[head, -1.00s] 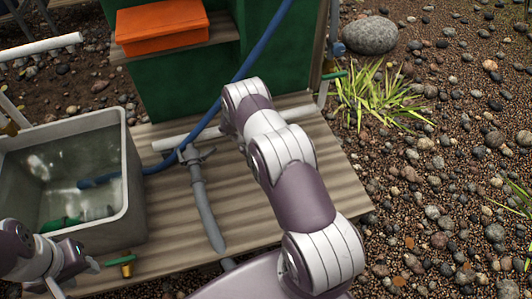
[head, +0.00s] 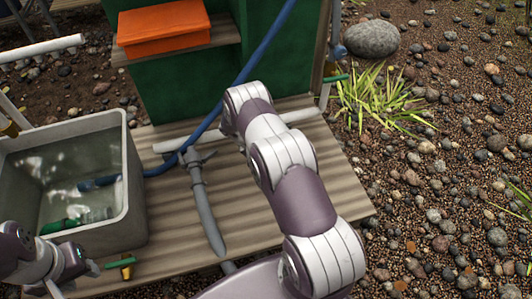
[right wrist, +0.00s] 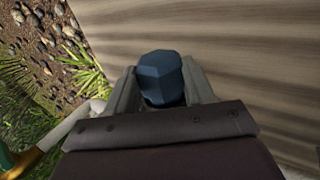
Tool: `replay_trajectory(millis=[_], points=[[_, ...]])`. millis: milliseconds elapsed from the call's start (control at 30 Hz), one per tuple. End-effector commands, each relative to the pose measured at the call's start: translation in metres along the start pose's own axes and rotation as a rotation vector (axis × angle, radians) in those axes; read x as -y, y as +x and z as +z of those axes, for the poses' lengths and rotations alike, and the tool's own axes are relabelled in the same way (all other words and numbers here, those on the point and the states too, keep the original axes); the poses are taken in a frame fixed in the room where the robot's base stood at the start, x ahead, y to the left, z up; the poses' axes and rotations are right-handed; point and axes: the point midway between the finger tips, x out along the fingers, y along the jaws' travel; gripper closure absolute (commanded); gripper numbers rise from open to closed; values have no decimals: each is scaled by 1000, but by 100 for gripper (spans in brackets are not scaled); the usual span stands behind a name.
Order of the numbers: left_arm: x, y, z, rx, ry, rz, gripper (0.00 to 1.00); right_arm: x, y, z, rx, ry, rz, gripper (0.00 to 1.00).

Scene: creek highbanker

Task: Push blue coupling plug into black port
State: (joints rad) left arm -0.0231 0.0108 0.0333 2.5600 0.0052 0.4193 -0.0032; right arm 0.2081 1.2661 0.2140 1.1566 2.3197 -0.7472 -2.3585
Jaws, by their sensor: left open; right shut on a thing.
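In the right wrist view, a dark blue plug with a faceted end (right wrist: 162,78) sits between the two grey fingers of my right gripper (right wrist: 160,92), which is shut on it. Ribbed, pale brown boards lie behind it. In the head view my right arm crosses the middle, and its gripper and the plug are hidden behind the arm. My left gripper (head: 72,277) is open at the lower left, just in front of the grey tub, and looks empty. I cannot make out the black port in either view.
A grey water tub (head: 130,165) stands at left on the wooden deck (head: 175,245). A blue hose (head: 212,118) runs from it past the green housing (head: 170,85). A grey pipe tool (head: 207,210) lies on the deck. An orange box (head: 163,25) sits above.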

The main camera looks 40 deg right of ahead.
Motion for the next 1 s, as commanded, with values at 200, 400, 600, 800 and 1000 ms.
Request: replay_trajectory(millis=[200,400,600,800,1000], points=[[0,4,0,0,0,0,57,0,1,-6,-1,2,0,96],[0,4,0,0,0,0,57,0,0,-7,0,1,0,96],[0,4,0,0,0,0,57,0,0,-7,0,1,0,96],[0,1,0,0,0,0,57,0,-1,-6,0,1,0,96],[0,1,0,0,0,0,57,0,0,-6,0,1,0,96]])
